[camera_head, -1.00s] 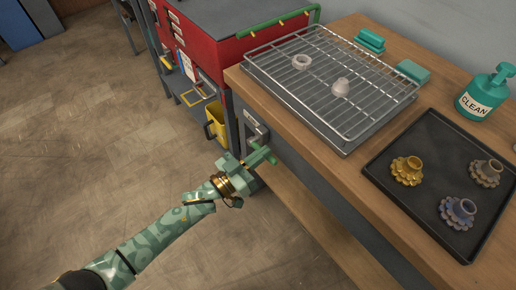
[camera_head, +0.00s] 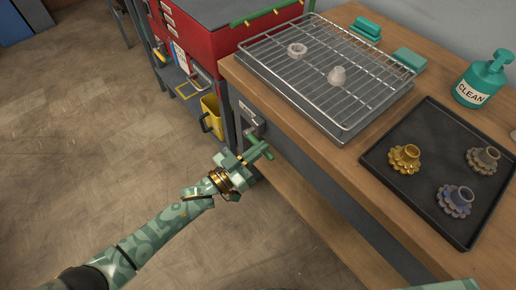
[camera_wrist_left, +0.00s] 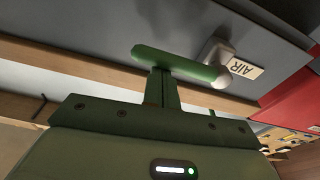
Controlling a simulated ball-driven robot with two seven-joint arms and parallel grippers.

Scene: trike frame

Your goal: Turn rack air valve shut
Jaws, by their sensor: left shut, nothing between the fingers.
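The air valve is on the grey front of the bench, below the wire rack (camera_head: 322,78). Its green handle (camera_head: 262,147) sits by a grey metal fitting (camera_head: 256,124). My left gripper (camera_head: 246,158) is shut and empty. In the left wrist view its closed fingers (camera_wrist_left: 161,85) meet the handle's edge; I cannot tell whether they touch.
A black tray (camera_head: 392,192) with gear-like parts and a teal "CLEAN" bottle (camera_head: 481,82) stand on the wooden bench. A red cabinet (camera_head: 213,38) and a yellow bucket (camera_head: 211,118) are beyond the valve. The floor at left is clear.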

